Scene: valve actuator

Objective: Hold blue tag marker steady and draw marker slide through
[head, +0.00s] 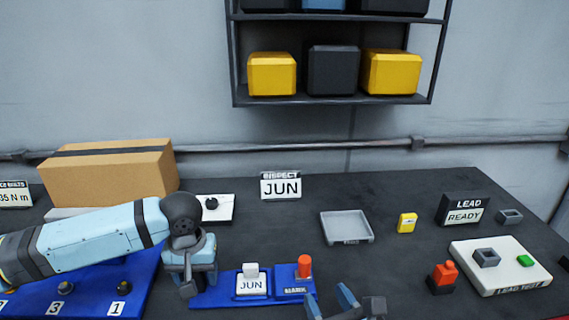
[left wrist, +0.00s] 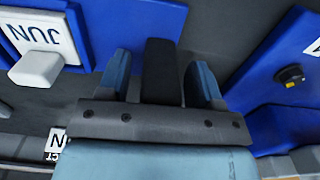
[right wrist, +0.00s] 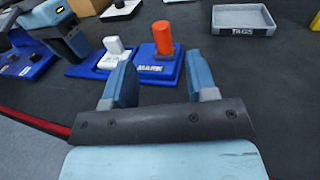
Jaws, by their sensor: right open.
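The blue tag marker (head: 212,301) lies near the table's front edge. It carries a white JUN tag plate with a white knob (head: 251,270). Beside it is the blue MARK slide with an orange knob (head: 305,266), also clear in the right wrist view (right wrist: 163,38). My left gripper (head: 189,287) points down at the marker's left end. In the left wrist view its fingers (left wrist: 160,80) stand apart on either side of a dark upright block (left wrist: 162,68); contact is not clear. My right gripper (right wrist: 163,85) is open and empty, in front of the MARK slide.
A grey TAGS tray (head: 346,228), a yellow item (head: 407,223) and a red-topped black block (head: 442,279) lie to the right. A white LEAD TEST board (head: 490,278) is further right. A blue numbered board (head: 95,290) lies under my left arm. A JUN sign (head: 281,187) stands behind.

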